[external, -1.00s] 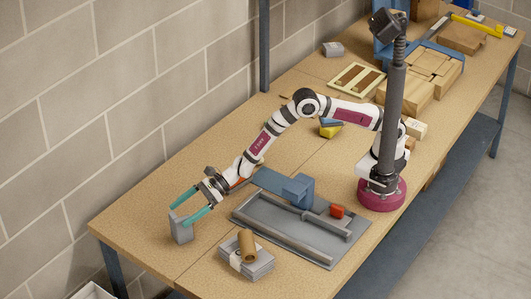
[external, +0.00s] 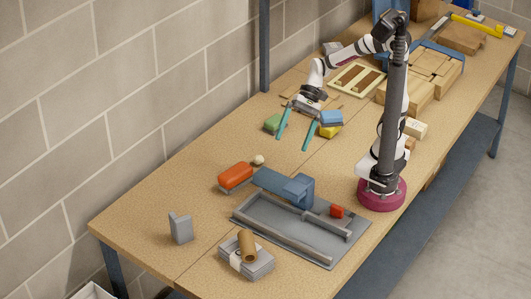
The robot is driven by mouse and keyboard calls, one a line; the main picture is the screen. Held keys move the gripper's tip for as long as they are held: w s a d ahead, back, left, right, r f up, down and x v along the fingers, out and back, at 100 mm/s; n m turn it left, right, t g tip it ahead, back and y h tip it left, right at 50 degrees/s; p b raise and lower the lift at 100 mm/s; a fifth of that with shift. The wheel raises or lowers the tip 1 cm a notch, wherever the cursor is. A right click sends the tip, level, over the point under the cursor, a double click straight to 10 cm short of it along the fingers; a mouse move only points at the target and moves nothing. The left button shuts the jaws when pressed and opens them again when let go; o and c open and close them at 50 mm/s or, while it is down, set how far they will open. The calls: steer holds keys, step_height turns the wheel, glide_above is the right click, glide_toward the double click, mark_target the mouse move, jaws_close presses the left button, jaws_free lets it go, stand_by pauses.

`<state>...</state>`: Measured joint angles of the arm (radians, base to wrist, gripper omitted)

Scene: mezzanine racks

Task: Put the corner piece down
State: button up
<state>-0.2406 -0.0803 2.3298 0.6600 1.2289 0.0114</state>
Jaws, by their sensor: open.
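The grey corner piece (external: 180,228) stands upright on the tabletop near the left end of the table. Nothing touches it. My gripper (external: 293,143) is open, its two teal fingers apart and pointing down, with nothing between them. It hangs above the middle of the table, well to the right of the corner piece and farther up the table. A green object (external: 273,123) and a stacked blue and yellow object (external: 330,121) are close to the fingers in the picture.
A grey fixture plate (external: 325,250) with rails, a blue block (external: 298,190) and a small red block (external: 337,211) lies in front of my base. Left of it are an orange object (external: 235,176) and a grey block (external: 247,262) with a brown cylinder. Wooden boxes crowd the far end.

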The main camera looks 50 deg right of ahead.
steer(key=s+d+f+n+h, duration=0.1)
steer(key=s+d+f+h, duration=0.1)
steer(key=d, duration=0.7)
steer(key=s+d+f+n+h, duration=0.1)
steer(key=s+d+h, duration=0.4)
steer(key=s+d, duration=0.2)
steer(key=d, duration=0.2)
steer(key=shift+d+f+n+t+h, duration=0.3)
steer(key=shift+d+f+t, duration=0.1)
